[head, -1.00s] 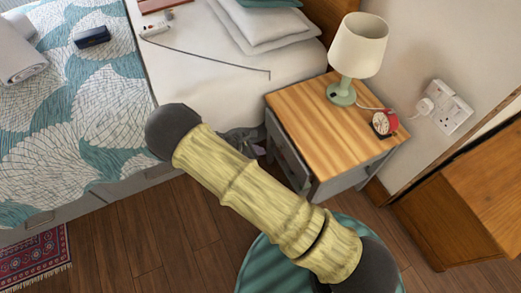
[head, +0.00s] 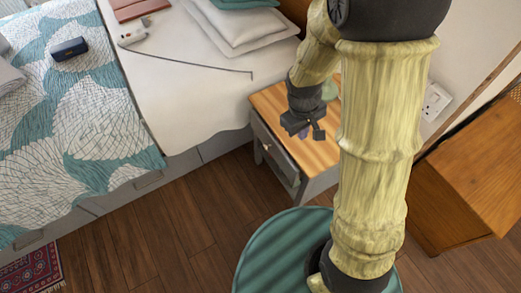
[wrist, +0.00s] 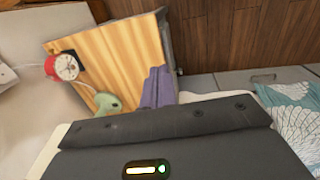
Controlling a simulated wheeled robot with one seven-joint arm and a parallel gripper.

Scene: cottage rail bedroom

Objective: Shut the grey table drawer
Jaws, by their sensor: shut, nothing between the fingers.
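The grey bedside table (head: 318,186) has a striped wooden top (head: 268,104) and stands beside the bed. Its grey drawer (head: 272,155) is on the left-facing side in the head view; how far it stands out is hard to tell. In the wrist view only a thin grey edge (wrist: 167,42) and a small knob (wrist: 180,71) show past the top. My gripper (head: 306,132) is over the front part of the tabletop, apart from the drawer front in the picture. Its purple fingers (wrist: 158,88) are together and empty in the wrist view.
A green lamp base (wrist: 108,102) and a red alarm clock (wrist: 66,66) stand on the tabletop. The bed (head: 195,85) is left of the table. A wooden cabinet (head: 455,195) stands at right. Bare floor (head: 195,215) lies before the drawer.

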